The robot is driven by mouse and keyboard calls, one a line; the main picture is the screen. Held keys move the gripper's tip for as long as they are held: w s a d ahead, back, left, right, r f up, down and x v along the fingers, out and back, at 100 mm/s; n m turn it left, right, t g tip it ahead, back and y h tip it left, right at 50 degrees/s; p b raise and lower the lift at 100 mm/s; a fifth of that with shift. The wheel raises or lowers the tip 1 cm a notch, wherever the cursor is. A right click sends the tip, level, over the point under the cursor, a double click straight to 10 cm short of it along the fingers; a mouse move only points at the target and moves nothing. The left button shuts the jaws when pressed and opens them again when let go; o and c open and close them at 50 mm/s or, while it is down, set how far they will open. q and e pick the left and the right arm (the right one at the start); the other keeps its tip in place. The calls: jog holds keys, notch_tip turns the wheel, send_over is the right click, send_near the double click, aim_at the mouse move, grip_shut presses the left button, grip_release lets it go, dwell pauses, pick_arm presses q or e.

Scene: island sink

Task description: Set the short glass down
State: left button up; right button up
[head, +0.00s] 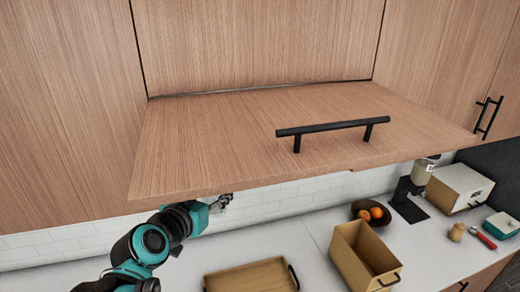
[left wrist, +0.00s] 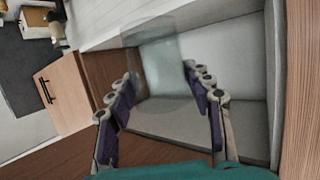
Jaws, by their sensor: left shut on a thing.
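The short glass (left wrist: 158,65) is clear and faint, between the two fingers of my left gripper (left wrist: 160,95) in the left wrist view. The fingers are shut on its sides. Behind the glass is a pale, box-like cabinet interior (left wrist: 225,50) with a grey inner surface below it. I cannot tell whether the glass touches any surface. In the head view my left gripper (head: 221,203) is at the lower edge of a raised wooden cabinet door, which hides part of it. The glass is not clear there. My right gripper is in neither view.
The raised door (head: 230,135) with its black handle (head: 333,128) juts out above my left arm. On the counter below are a wooden tray (head: 250,278), a tan bin (head: 362,255), a fruit bowl (head: 371,212) and a coffee maker (head: 410,190).

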pick_arm(q)
jog(key=r, duration=0.1)
jog(key=s+r, duration=0.1)
jog(key=r, duration=0.1)
jog(key=shift+d+p, duration=0.15)
jog(key=shift+p, duration=0.25)
jog(key=w+a+p, duration=0.1)
jog(key=w+a, duration=0.2)
jog(key=w, duration=0.6)
jog(key=w+a+p, duration=0.1)
jog(key=w+a, duration=0.2)
jog(key=w, duration=0.6)
notch_tip(320, 180, down, 4)
jog(key=shift+w+f+p, duration=0.1)
jog(key=shift+f+p, duration=0.05)
jog(key=shift+p, duration=0.3)
notch_tip(320, 180, down, 2)
jog(key=shift+w+f, duration=0.15)
jog(key=shift+w+a+f+p, duration=0.1)
jog(key=shift+w+f+p, duration=0.15)
jog(key=shift+f+p, duration=0.1)
jog(key=shift+s, duration=0.2)
jog(key=o, duration=1.1)
jog(key=shift+f, duration=0.1)
jog(key=shift+w, duration=0.1)
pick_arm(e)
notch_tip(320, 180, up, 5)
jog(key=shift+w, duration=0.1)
